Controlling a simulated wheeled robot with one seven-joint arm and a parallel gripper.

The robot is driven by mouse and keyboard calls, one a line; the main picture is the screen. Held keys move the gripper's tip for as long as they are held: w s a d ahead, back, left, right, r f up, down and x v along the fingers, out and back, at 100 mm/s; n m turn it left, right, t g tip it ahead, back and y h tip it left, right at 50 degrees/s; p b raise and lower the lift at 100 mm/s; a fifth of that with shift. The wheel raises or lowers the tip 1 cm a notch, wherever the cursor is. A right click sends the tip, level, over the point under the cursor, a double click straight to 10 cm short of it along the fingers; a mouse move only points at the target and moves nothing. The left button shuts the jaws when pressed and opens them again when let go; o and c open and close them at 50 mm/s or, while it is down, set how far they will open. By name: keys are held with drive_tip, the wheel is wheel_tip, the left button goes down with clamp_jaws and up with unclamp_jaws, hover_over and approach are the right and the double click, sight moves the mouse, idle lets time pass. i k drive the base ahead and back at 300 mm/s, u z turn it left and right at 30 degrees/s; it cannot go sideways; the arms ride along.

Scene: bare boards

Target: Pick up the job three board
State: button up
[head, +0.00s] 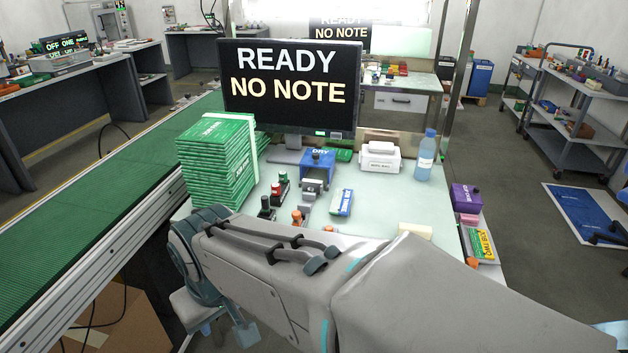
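A small board (341,203) with blue and white on its face and green at its edge lies on the pale bench top, right of centre. Its lettering is small and seems to read job three. My grey arm crosses the front of the bench and hides part of it. My gripper (226,331) hangs low at the bench's front left, below the bench top and well apart from the board. Its two fingertips look spread, with nothing seen between them.
A tall stack of green boards (212,165) stands left on the bench. A monitor (290,88) reads READY NO NOTE. A blue DRY fixture (317,168), white box (380,158), bottle (425,157) and several small tools surround the board. A green conveyor (100,185) runs left.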

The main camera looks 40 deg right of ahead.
sight(341, 200)
drive_tip(key=z, duration=1)
drive_tip(key=i, duration=0.95)
drive_tip(key=z, duration=0.9)
